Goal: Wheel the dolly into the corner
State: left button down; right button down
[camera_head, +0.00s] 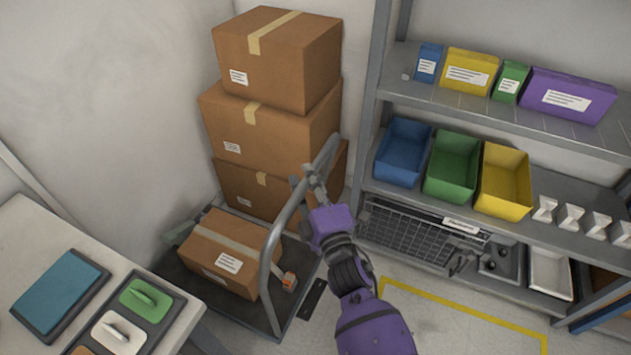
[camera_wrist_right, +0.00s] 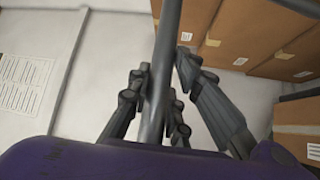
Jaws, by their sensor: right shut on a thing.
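The dolly has a dark flat deck (camera_head: 196,290) and a grey tubular handle (camera_head: 268,254). A taped cardboard box (camera_head: 228,252) lies on the deck. My right gripper (camera_head: 311,186) is shut on the upper right part of the handle. In the right wrist view the handle bar (camera_wrist_right: 160,75) runs between my right gripper's fingers (camera_wrist_right: 155,95). The dolly stands near the wall corner, in front of a stack of cardboard boxes (camera_head: 265,138); I cannot tell whether the stack rests on the deck or the floor. My left gripper is out of view.
A metal shelf (camera_head: 480,115) with a blue bin (camera_head: 403,152), a green bin (camera_head: 453,166) and a yellow bin (camera_head: 504,182) stands at right. A table (camera_head: 50,230) is at left, close to the dolly. Yellow tape (camera_head: 460,315) marks open floor at lower right.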

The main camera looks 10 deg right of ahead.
jog(key=shift+w+a+r, duration=0.1)
jog(key=shift+w+a, duration=0.15)
jog(key=shift+a, duration=0.1)
jog(key=shift+r, duration=0.1)
jog(key=c, duration=2)
grip_release()
jog(key=shift+a, duration=0.1)
jog(key=o, duration=0.4)
jog(key=shift+w, duration=0.1)
